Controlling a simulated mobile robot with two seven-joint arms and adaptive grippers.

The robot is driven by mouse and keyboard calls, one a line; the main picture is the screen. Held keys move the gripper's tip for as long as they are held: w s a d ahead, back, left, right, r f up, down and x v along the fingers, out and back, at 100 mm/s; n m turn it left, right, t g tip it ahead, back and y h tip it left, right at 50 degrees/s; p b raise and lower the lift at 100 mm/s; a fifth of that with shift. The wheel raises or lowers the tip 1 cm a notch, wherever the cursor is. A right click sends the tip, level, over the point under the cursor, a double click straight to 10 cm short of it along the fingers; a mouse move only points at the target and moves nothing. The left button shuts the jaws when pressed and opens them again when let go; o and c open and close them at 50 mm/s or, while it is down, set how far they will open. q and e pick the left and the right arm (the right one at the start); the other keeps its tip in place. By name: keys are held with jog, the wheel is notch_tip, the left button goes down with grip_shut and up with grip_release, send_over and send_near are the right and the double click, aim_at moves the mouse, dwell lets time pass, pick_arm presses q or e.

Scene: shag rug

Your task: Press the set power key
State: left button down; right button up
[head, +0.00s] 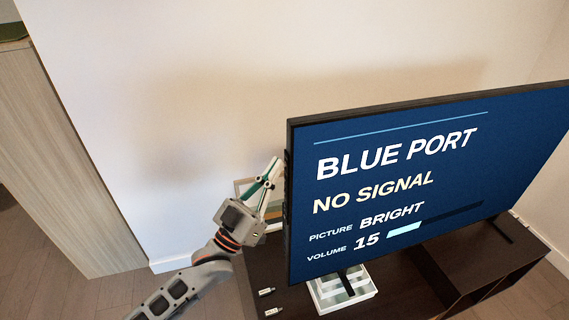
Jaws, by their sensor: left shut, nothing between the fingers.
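The television set (400,190) stands on a dark cabinet, and its screen is lit blue. The screen reads "BLUE PORT", "NO SIGNAL", picture "BRIGHT" and volume 15. The power key itself cannot be made out; the side and back of the set are mostly hidden from this angle. My left gripper (273,170) is shut and empty. It points up beside the set's left edge, with its fingertips close to that edge; I cannot tell whether they touch it. My right gripper is not in view.
The dark cabinet (425,272) runs under the set. A white tray (326,303) and two small white-labelled items (267,291) sit on it. A light frame (243,188) is behind my gripper. A wooden cupboard (70,150) stands at left; the wall between is bare.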

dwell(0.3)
pick_arm(q)
jog(key=shift+s+a, duration=0.3)
jog(key=shift+a, duration=0.4)
jog(key=a, duration=0.1)
jog(key=s+a+p, duration=0.1)
jog(key=a, duration=0.1)
jog(key=s+a, duration=0.1)
jog(key=shift+a+p, duration=0.3)
jog(key=shift+p, duration=0.05)
dwell(1.7)
jog(key=s+a+f+n+g+y, duration=0.1)
jog(key=s+a+f+g+y, duration=0.1)
jog(key=s+f, duration=0.4)
jog(key=s+a+f+n+g+y, duration=0.1)
jog(key=s+f+g+y, duration=0.3)
jog(key=f, duration=1.2)
jog(key=s+a+f+g+y, duration=0.3)
jog(key=s+f+y, duration=0.3)
jog(key=s+f, duration=0.3)
notch_tip(320, 180, down, 3)
jog(key=shift+a+r+n+g, duration=0.1)
jog(key=shift+a+n+g, duration=0.2)
jog(key=shift+a+n, duration=0.15)
